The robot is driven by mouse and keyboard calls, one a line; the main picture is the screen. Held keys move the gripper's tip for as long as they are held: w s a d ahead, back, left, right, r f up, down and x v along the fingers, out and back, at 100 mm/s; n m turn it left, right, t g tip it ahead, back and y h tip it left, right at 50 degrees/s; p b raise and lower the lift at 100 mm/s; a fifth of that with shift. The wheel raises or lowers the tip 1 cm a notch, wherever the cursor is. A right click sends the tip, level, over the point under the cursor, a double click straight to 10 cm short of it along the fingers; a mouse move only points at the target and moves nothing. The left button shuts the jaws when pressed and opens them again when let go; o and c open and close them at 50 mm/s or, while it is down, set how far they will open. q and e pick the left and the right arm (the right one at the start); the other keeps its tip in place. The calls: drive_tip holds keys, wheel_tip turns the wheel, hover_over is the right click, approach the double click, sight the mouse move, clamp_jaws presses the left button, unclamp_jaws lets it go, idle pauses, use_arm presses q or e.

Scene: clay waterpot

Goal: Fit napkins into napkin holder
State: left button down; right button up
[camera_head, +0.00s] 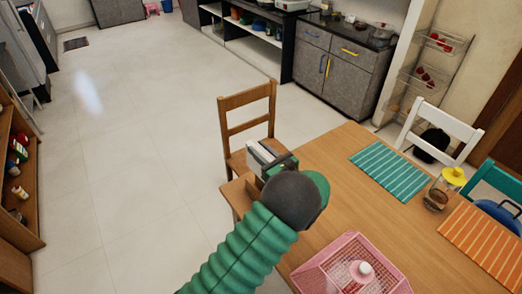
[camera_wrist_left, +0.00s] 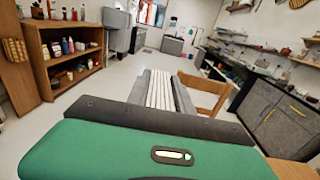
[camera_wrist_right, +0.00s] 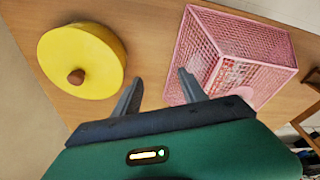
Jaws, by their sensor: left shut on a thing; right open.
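A stack of white napkins (camera_wrist_left: 160,88) is between the fingers of my left gripper (camera_wrist_left: 160,92) in the left wrist view. In the head view the white napkins (camera_head: 257,153) show at the tip of my left gripper (camera_head: 268,162), by the table's left edge near the wooden chair. The gripper's dark wrist hides part of them. My right gripper (camera_wrist_right: 160,88) shows only in the right wrist view. It is open and empty above the wooden table. I cannot make out a napkin holder for certain.
Striped mats, teal (camera_head: 388,170) and orange (camera_head: 485,245), lie to the right. A yellow-lidded jar (camera_head: 453,176) stands between them. A wooden chair (camera_head: 248,125) is at the far edge.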

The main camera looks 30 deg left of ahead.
use_arm(q)
drive_tip(key=shift+f+b, duration=0.15)
drive_tip(key=shift+b, duration=0.2)
drive_tip(key=f+b, duration=0.1)
drive_tip(key=b, duration=0.1)
drive_tip(key=d+f+b, duration=0.1)
drive_tip(key=b, duration=0.1)
drive_tip(key=shift+d+f, duration=0.2)
drive_tip(key=shift+f, duration=0.15)
drive_tip(key=shift+a+f+b, duration=0.2)
drive_tip(key=shift+f+b, duration=0.7)
drive_tip(key=shift+b, duration=0.05)
use_arm(e)
drive_tip(key=f, duration=0.4)
drive_tip(key=d+f, duration=0.1)
drive_tip(key=f, duration=0.2)
use_arm(q)
drive_tip(key=shift+a+f+b, duration=0.25)
drive_tip(key=shift+f+b, duration=0.25)
use_arm(e)
drive_tip(key=shift+a+f, duration=0.35)
drive_tip(key=shift+f, duration=0.1)
use_arm(q)
drive_tip(key=shift+r, duration=0.1)
drive_tip(key=shift+d+r, duration=0.1)
drive_tip(key=shift+d, duration=0.15)
use_arm(e)
drive_tip(key=shift+d, duration=0.3)
